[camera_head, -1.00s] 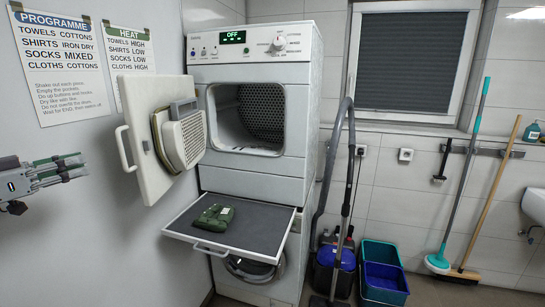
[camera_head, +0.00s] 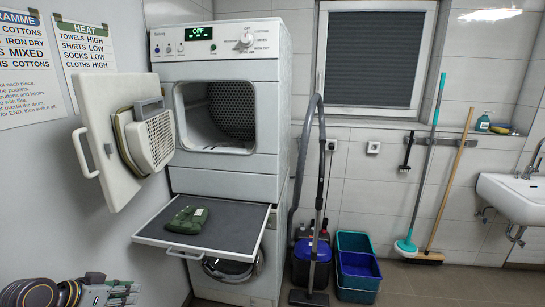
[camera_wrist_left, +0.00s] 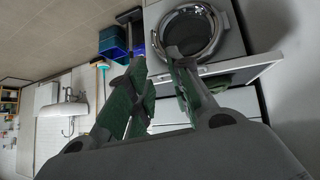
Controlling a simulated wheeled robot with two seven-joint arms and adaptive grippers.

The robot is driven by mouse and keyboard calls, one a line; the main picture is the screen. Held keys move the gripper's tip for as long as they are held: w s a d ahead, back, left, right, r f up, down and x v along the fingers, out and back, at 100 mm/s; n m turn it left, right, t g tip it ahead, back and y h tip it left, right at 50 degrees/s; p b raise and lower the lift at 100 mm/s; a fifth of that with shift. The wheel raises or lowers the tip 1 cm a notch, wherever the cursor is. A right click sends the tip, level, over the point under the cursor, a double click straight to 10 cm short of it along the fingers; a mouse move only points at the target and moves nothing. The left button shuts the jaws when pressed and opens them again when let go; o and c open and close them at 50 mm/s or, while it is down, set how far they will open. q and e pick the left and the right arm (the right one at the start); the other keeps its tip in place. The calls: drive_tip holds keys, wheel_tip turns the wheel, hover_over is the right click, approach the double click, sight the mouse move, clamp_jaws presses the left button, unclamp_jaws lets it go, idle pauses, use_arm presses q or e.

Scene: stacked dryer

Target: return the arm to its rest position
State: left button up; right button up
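My left arm comes in low at the left edge of the head view, with my left gripper (camera_head: 122,292) at the bottom left corner, clear of the dryer. In the left wrist view the two green-padded fingers of my left gripper (camera_wrist_left: 156,62) stand apart with nothing between them. My right gripper is in neither view. The dryer (camera_head: 225,185) stands on a second machine, with its door (camera_head: 98,130) swung open to the left and a drum showing inside. The display reads OFF.
A pull-out shelf (camera_head: 225,236) between the machines holds a folded green cloth (camera_head: 188,219). A vacuum cleaner (camera_head: 312,262), blue and teal bins (camera_head: 357,285), a squeegee and a broom stand to the right. A sink (camera_head: 512,200) is at the far right. Grey wall lies left.

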use_arm(q)
drive_tip(key=s+d+f+n+g+y, duration=0.1)
drive_tip(key=s+d+f+g+y, duration=0.1)
drive_tip(key=s+d+f, duration=0.6)
drive_tip(key=s+d+f+g+y, duration=0.25)
drive_tip(key=s+d+f, duration=0.45)
drive_tip(key=d, duration=0.4)
wheel_tip(320, 180, down, 32)
drive_tip(key=s+a+g, duration=0.1)
drive_tip(key=s+a, duration=0.1)
drive_tip(key=s, duration=0.1)
drive_tip(key=s+a+f, duration=0.3)
drive_tip(key=s+f, duration=0.6)
drive_tip(key=s, duration=0.1)
drive_tip(key=s+a+f+g, duration=0.1)
drive_tip(key=s+a+f, duration=0.3)
drive_tip(key=s+f, duration=0.6)
drive_tip(key=shift+s+f, duration=0.25)
drive_tip(key=shift+s, duration=0.1)
drive_tip(key=shift+a+g, duration=0.1)
drive_tip(key=shift+g, duration=0.15)
